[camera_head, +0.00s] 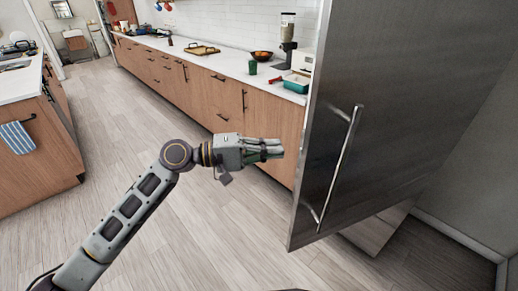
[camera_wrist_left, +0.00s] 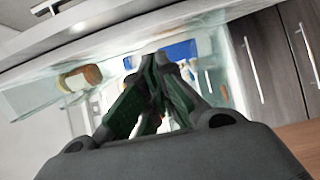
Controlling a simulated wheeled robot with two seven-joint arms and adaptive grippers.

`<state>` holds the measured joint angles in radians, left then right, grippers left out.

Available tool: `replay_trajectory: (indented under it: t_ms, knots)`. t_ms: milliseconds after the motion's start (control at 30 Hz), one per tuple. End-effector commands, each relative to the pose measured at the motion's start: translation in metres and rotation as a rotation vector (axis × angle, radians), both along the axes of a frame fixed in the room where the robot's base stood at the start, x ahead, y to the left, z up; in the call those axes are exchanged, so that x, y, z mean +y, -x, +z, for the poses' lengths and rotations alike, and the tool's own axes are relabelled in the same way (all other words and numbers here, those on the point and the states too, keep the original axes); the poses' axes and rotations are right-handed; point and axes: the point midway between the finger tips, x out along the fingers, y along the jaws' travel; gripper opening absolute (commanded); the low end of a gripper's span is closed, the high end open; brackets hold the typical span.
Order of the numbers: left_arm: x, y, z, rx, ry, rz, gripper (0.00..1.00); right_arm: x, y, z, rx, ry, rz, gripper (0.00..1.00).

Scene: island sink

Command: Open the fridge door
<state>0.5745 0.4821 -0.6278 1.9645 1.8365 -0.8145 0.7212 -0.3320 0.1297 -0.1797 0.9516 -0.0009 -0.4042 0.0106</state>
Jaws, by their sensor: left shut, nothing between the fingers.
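The fridge door (camera_head: 400,90) is a tall dark steel panel at the right of the head view, with a long vertical bar handle (camera_head: 340,158). It stands ajar, swung out past a lower front panel (camera_head: 378,228). My left gripper (camera_head: 280,149) is shut and empty, left of the door's free edge and apart from the handle. In the left wrist view its closed fingers (camera_wrist_left: 160,60) point toward the lit fridge inside, with pale shelves and a jar with a brown lid (camera_wrist_left: 80,78). My right gripper is not in view.
A wood-fronted counter (camera_head: 215,95) runs along the back wall, holding a blender (camera_head: 287,30), a bowl (camera_head: 262,56) and a green cup (camera_head: 253,67). An island (camera_head: 25,150) with a striped towel (camera_head: 16,137) stands at left. The floor between is clear.

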Motion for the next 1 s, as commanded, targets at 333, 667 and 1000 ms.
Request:
replay_trajectory:
  t_ms: [333,667,1000]
  knots:
    - [-0.038,-0.002,0.001,0.0,0.0,0.0,0.0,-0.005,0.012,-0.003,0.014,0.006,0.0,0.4]
    - [-0.048,0.022,0.0,-0.001,-0.001,0.001,0.0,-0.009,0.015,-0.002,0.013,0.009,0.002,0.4]
    - [-0.052,0.036,0.0,0.0,0.0,0.002,0.0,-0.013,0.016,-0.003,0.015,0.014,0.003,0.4]
